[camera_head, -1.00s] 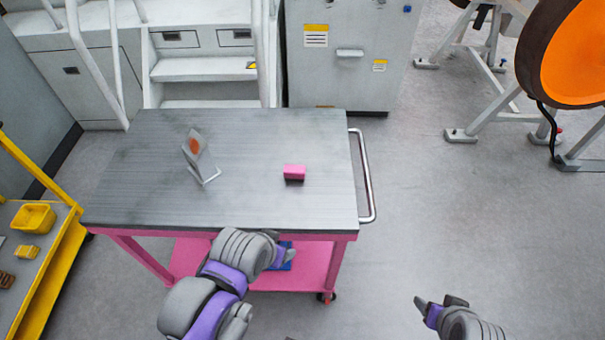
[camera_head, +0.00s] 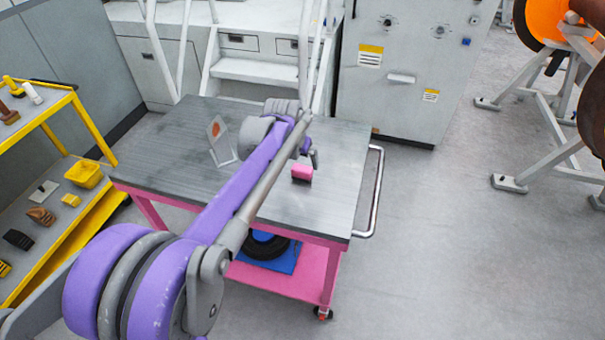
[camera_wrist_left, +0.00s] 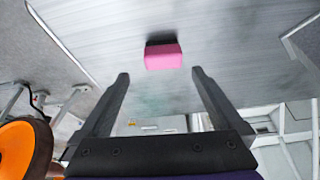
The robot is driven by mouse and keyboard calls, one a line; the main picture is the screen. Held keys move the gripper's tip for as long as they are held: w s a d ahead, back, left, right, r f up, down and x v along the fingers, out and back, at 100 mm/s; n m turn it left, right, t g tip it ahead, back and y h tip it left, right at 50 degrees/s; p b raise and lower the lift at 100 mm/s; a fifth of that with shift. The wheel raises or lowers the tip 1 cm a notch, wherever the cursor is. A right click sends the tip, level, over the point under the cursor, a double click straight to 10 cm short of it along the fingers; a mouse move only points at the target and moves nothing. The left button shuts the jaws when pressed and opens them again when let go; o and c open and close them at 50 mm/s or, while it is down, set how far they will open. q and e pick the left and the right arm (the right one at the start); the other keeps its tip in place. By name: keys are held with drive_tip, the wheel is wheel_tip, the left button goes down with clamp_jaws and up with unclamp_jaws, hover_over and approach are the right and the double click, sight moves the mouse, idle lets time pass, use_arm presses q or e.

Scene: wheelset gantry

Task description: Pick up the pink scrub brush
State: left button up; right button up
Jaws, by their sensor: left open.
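The pink scrub brush (camera_head: 302,172) lies on the grey top of the pink cart (camera_head: 330,215), right of the middle, with its dark bristles facing down. My left arm reaches across the cart from the lower left. My left gripper (camera_head: 314,156) is above the cart top near the brush, partly hidden behind its own wrist. In the left wrist view the brush (camera_wrist_left: 163,57) shows ahead of and between the two open fingers (camera_wrist_left: 160,80), apart from both. The fingers hold nothing. My right gripper is not in the head view now.
A small angled stand with an orange mark (camera_head: 219,140) is on the cart's left part. A handle rail (camera_head: 374,195) edges the cart's right side. A yellow shelf rack (camera_head: 75,185) stands left. Open floor lies right.

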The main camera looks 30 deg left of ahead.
sight(302, 168)
use_arm(q)
drive_tip(key=x, duration=0.8)
drive_tip(key=shift+w+a, duration=0.25)
drive_tip(key=shift+a, duration=0.1)
drive_tip(key=shift+s, duration=0.1)
drive_tip(key=c, duration=1.2)
drive_tip(key=shift+r, duration=0.15)
wheel_tip(302, 168, up, 10)
drive_tip(key=shift+f, duration=0.1)
